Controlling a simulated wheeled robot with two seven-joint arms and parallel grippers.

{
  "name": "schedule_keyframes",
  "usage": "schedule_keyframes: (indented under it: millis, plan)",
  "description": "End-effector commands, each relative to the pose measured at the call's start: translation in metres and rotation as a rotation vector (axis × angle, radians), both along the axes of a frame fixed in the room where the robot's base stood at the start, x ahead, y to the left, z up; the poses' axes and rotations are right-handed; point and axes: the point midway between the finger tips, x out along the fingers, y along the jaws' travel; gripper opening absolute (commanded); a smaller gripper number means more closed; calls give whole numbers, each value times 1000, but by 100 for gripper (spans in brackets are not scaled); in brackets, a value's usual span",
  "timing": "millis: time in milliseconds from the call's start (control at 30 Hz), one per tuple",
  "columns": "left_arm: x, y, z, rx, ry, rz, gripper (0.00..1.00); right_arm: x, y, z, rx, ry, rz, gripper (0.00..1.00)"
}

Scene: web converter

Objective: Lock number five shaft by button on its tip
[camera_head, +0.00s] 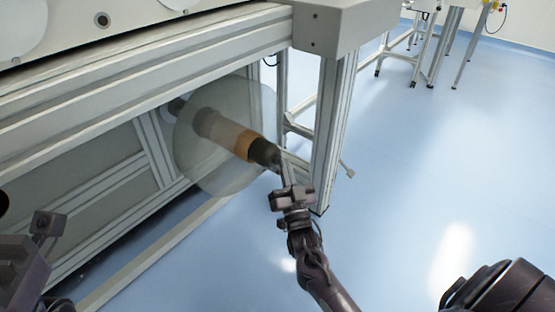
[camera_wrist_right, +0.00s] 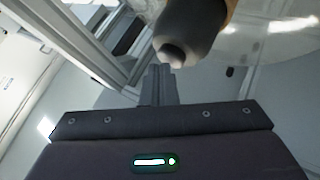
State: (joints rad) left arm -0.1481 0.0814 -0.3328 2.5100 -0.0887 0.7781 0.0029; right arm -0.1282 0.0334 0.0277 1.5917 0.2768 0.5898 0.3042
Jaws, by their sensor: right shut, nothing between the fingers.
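The shaft (camera_head: 225,131) sticks out from the machine's lower side through a large clear disc (camera_head: 192,165). It has a tan roll, an orange band (camera_head: 245,145) and a dark end (camera_head: 264,153). No number is legible on it. In the right wrist view the dark rounded end (camera_wrist_right: 188,28) shows a small round button-like tip (camera_wrist_right: 172,53). My right gripper (camera_head: 283,160) is shut and empty, its fingertips (camera_wrist_right: 161,70) right at this tip; I cannot tell whether they touch. Part of my left arm and hand (camera_head: 42,228) shows at the left edge; its fingers are not clear.
The machine's metal frame (camera_head: 110,85) fills the left, with an upright post (camera_head: 332,130) just right of the shaft end. A lower rail (camera_head: 150,255) runs beneath the disc. Blue floor (camera_head: 440,150) lies open on the right, with stands (camera_head: 415,55) far back.

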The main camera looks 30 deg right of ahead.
Motion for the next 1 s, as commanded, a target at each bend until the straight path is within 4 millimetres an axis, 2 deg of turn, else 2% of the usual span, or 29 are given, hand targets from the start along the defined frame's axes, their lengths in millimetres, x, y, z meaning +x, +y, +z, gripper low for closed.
schedule_keyframes:
  millis: [433, 1000]
  plan:
    - [1, 0, -1, 1, 4, -1, 0, 5, 2, 1, 0, 0, 1, 0]
    - [1, -1, 6, 5, 7, 1, 0, -5, -1, 1, 1, 0, 0, 0]
